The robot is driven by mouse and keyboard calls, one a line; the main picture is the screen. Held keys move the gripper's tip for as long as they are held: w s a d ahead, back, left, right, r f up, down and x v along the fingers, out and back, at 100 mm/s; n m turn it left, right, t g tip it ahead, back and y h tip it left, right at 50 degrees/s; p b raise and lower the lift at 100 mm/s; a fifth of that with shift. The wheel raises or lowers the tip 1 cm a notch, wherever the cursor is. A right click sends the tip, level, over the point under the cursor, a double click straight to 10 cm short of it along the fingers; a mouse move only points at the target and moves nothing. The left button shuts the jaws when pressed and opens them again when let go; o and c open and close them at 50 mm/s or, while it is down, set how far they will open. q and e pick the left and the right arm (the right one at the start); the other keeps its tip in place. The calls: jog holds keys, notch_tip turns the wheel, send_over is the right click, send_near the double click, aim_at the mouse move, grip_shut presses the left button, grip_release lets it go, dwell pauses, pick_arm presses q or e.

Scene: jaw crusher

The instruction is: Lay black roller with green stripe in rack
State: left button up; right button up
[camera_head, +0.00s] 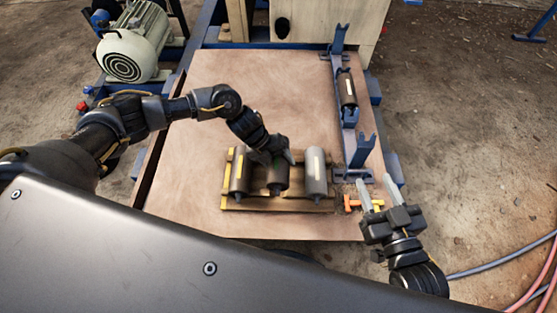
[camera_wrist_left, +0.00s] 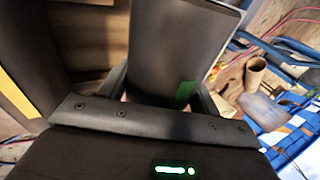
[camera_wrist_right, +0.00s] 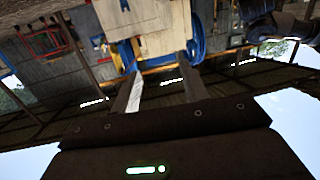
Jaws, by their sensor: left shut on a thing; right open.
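The black roller with the green stripe (camera_head: 277,178) is the middle one of three rollers on a wooden pallet (camera_head: 265,204). My left gripper (camera_head: 277,160) is shut on this roller from above, and hides part of it. In the left wrist view the roller (camera_wrist_left: 180,50) stands between the fingers, with its green stripe low on its side. The blue rack (camera_head: 356,145) stands to the right of the pallet. A black roller with a pale stripe (camera_head: 347,90) lies in its far part; the near part is empty. My right gripper (camera_head: 376,195) is open and empty, right of the rack's near end.
A roller with a yellow stripe (camera_head: 237,172) lies left of the held one, and a grey roller with a pale stripe (camera_head: 315,172) lies right of it. An orange-handled tool (camera_head: 362,203) lies by the rack's near foot. The brown board (camera_head: 205,100) is clear behind the pallet.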

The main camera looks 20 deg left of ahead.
pick_arm(q)
jog(key=shift+f, duration=0.3)
jog(key=shift+f+b, duration=0.55)
jog(key=shift+b, duration=0.1)
jog(key=shift+f+b, duration=0.55)
jog(key=shift+f, duration=0.1)
pick_arm(e)
notch_tip(320, 180, up, 7)
jog(key=s+a+n+t+y, duration=0.1)
jog(key=t+y, duration=0.3)
jog(key=shift+s+a+t, duration=0.2)
jog(key=shift+a+t, duration=0.1)
jog(key=shift+r, duration=0.3)
pick_arm(q)
jog(key=shift+f+b, duration=0.8)
jog(key=shift+f, duration=0.45)
pick_arm(e)
jog(key=shift+f, duration=0.95)
pick_arm(q)
jog(key=o, duration=1.7)
jog(key=shift+f, duration=0.1)
